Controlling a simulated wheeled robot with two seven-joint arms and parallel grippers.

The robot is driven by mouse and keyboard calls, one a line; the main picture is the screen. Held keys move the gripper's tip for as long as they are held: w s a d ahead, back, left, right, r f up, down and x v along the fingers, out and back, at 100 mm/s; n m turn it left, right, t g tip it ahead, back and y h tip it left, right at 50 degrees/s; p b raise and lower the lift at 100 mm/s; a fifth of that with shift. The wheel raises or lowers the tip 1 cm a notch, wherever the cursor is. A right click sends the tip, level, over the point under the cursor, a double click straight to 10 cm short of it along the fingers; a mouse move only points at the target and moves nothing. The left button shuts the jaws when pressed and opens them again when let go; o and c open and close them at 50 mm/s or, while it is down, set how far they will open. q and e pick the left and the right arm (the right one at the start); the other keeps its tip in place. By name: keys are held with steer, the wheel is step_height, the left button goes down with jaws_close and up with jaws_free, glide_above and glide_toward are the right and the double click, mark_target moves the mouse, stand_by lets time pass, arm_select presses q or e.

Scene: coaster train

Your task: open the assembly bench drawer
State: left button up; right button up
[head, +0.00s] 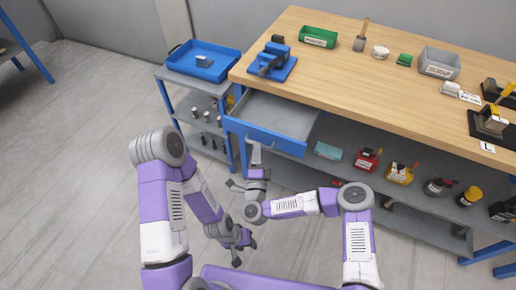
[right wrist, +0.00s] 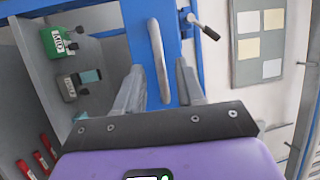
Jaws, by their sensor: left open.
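The drawer (head: 285,117) under the left end of the wooden-topped assembly bench (head: 340,75) is pulled out, and its grey inside looks empty. Its blue front (head: 265,136) faces me and also shows in the right wrist view (right wrist: 188,75). My right gripper (head: 255,156) is at the drawer front. In the right wrist view its fingers stand apart on both sides of the grey bar handle (right wrist: 159,62), with gaps between them and the bar. My left gripper (head: 238,250) is open and empty, low over the floor in front of the bench.
A blue tray (head: 203,61) sits on a small cart left of the bench. A blue vise-like fixture (head: 273,64), a green bin (head: 318,37) and a grey bin (head: 439,63) stand on the benchtop. Several small items lie on the shelf (head: 402,205) below. The floor at left is clear.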

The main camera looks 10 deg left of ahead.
steer(key=v, duration=0.5)
steer(key=shift+s, duration=0.35)
steer(key=shift+p, duration=0.3)
steer(key=s+d+f+n+g+y+p, duration=0.3)
steer(key=s+d+f+n+g+y, duration=0.3)
steer(key=f+n+g, duration=0.6)
steer(key=s+d+f+n+g+h, duration=0.1)
steer(key=s+d+g+h, duration=0.3)
steer(key=s+d, duration=0.9)
steer(key=s+f+g, duration=0.1)
steer(key=g, duration=0.2)
steer(key=shift+s+d+f+h, duration=0.2)
steer(key=shift+s+h, duration=0.1)
